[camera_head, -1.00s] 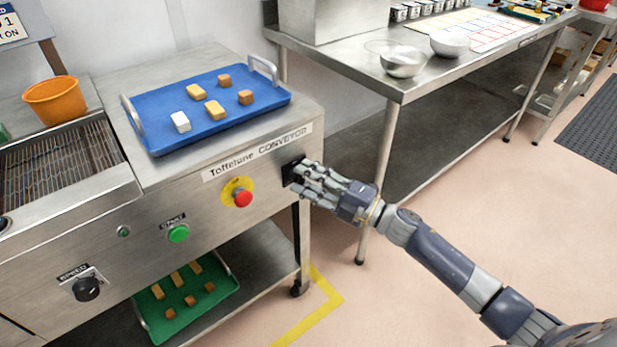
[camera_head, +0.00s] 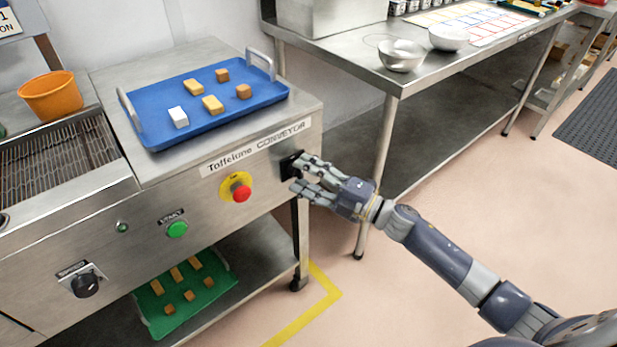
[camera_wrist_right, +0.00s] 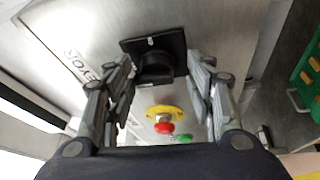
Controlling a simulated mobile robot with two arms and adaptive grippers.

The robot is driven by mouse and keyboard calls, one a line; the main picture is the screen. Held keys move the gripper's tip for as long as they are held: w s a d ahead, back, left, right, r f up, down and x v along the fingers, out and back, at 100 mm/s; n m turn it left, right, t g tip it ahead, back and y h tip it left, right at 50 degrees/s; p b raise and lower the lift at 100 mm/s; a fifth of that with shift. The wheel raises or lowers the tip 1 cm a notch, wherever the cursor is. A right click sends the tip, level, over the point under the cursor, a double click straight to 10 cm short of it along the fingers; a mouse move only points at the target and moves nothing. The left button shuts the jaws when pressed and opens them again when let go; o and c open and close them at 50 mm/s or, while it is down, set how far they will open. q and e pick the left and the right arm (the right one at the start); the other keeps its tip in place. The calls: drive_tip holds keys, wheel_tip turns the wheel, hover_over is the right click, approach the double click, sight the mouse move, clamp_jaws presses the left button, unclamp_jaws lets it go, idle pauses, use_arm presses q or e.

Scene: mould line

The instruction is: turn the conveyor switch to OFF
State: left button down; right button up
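The conveyor switch (camera_head: 290,165) is a black plate with a knob at the right end of the machine's front panel, below the "CONVEYOR" label. It also shows in the right wrist view (camera_wrist_right: 155,65), where a small light mark is visible on it. Its setting cannot be read. My right gripper (camera_head: 299,174) is at the switch with its fingers spread. In the right wrist view, the open fingers (camera_wrist_right: 161,72) stand on either side of the knob, with gaps visible on both sides. My left gripper is not in view.
A red emergency button (camera_head: 241,193) on a yellow disc, a green start button (camera_head: 177,229) and a speed knob (camera_head: 85,285) are on the same panel. A blue tray (camera_head: 215,122) with several blocks lies above. A steel table (camera_head: 400,85) stands at right.

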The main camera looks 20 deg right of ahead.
drive_tip(key=v, duration=1.2)
idle(0.3)
